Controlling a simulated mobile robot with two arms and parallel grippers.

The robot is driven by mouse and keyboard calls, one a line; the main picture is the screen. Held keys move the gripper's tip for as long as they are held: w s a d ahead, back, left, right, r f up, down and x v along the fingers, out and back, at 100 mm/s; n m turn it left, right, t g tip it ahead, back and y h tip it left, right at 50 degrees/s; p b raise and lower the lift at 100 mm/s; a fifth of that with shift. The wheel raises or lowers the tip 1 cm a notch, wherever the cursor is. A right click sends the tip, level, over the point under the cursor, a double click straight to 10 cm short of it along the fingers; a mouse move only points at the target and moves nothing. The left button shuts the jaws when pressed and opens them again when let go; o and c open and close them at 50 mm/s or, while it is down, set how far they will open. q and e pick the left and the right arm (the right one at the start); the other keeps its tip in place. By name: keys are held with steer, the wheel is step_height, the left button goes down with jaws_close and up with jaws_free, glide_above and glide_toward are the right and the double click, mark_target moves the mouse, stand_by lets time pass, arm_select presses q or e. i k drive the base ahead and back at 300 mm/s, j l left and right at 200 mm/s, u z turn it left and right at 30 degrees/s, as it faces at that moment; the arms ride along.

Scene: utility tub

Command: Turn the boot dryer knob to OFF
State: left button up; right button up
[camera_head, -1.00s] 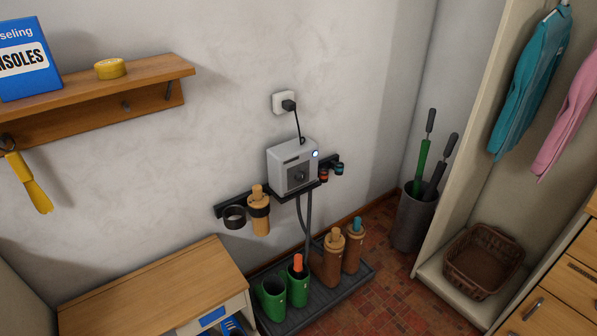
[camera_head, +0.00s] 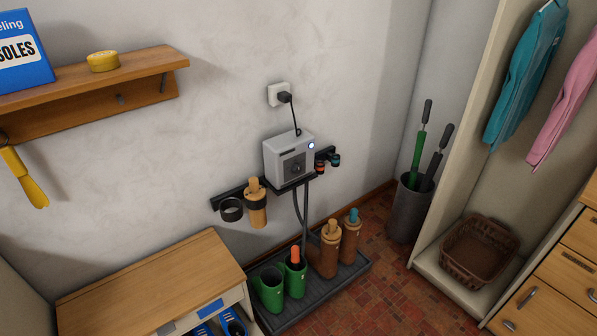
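The boot dryer (camera_head: 289,157) is a light grey box on a dark rail against the wall. Its dark round knob (camera_head: 294,168) is on the front face; the pointer's setting is too small to read. A small light (camera_head: 311,146) glows white at the box's upper right. A black cord runs up from the box to a plug (camera_head: 284,97) in the wall socket (camera_head: 278,94). Hoses run down from the box towards the boots. Neither of my grippers is in view.
Green boots (camera_head: 270,288) and brown boots (camera_head: 328,252) stand on a dark tray (camera_head: 320,296) below the dryer. A wooden bench (camera_head: 150,285) is at lower left, a shelf (camera_head: 90,97) above it. A bin (camera_head: 407,210) and basket (camera_head: 479,252) are right. Red tiled floor shows in front.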

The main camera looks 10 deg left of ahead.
mark_target(296, 168)
steer(key=i+l+u, duration=0.1)
steer(key=u, duration=0.25)
steer(key=i+l+u, duration=0.15)
steer(key=u, duration=0.2)
steer(key=i+l+u, duration=0.1)
steer(key=l+u, duration=0.2)
